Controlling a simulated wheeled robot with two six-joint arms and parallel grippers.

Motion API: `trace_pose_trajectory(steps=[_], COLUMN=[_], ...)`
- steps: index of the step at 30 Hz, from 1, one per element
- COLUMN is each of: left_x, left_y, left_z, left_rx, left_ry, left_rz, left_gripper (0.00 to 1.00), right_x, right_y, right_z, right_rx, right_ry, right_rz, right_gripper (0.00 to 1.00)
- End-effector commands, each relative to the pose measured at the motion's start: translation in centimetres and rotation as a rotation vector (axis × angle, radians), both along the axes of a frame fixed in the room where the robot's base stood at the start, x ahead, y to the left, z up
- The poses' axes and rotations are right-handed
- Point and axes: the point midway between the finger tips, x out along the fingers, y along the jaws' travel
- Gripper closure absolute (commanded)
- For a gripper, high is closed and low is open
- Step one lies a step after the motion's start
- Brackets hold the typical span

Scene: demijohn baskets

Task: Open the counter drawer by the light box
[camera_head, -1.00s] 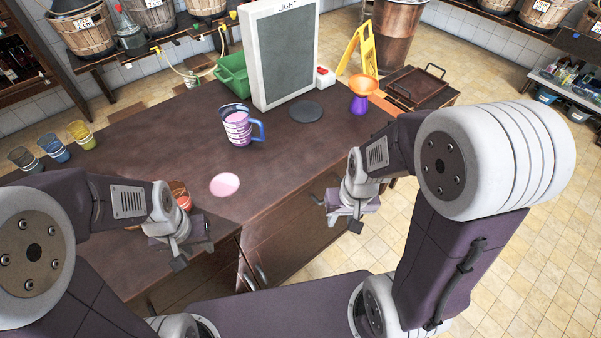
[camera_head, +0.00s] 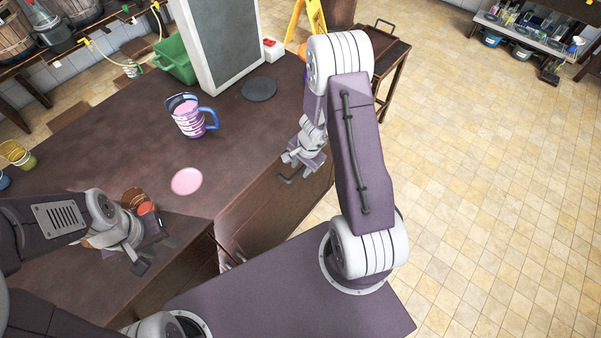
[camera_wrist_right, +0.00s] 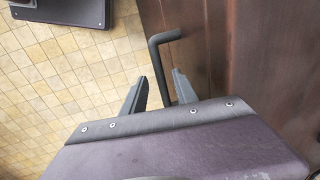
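The light box (camera_head: 225,50) stands on the brown counter (camera_head: 110,115) in the head view. Below the counter edge is a wooden front with a dark bar handle (camera_head: 289,179); it looks flush with the counter. The handle (camera_wrist_right: 158,62) also shows in the right wrist view. My right gripper (camera_head: 299,164) is at this handle. In the wrist view its fingers (camera_wrist_right: 160,80) are apart, with the bar between them and no visible grip. My left gripper (camera_head: 150,255) is open and empty near the counter's front left part.
A striped jug (camera_head: 188,120), pink disc (camera_head: 186,181), dark round plate (camera_head: 259,89) and green bin (camera_head: 174,60) are on the counter. An orange-brown cup (camera_head: 135,199) is by my left gripper. Tiled floor (camera_head: 480,200) at right is clear.

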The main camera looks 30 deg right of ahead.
Motion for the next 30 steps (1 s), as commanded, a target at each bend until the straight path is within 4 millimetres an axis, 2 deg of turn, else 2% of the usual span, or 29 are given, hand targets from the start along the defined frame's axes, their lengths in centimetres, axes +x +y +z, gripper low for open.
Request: trace_pose_trajectory(steps=[1,3,11,15,30], left_x=[0.0,0.0,0.01,0.01,0.0], left_y=[0.0,0.0,0.0,0.0,0.0], left_z=[-0.66,-0.8,-0.69,-0.68,-0.69], left_rx=[0.0,0.0,0.0,0.0,0.0], left_ry=[0.0,0.0,-0.001,-0.001,0.0], left_rz=[0.0,0.0,0.0,0.0,0.0], left_gripper=[0.64,0.64,0.64,0.64,0.64], right_x=[0.07,0.15,0.22,0.21,0.22], right_y=[0.06,0.11,0.13,0.13,0.16], right_z=[-0.9,-1.21,-1.15,-1.14,-1.13], right_rx=[0.001,0.001,0.001,0.001,0.001], right_ry=[0.001,0.001,0.0,0.0,0.0], right_rz=[-0.001,0.0,0.0,0.0,0.001], right_gripper=[0.65,0.65,0.65,1.0,1.0])
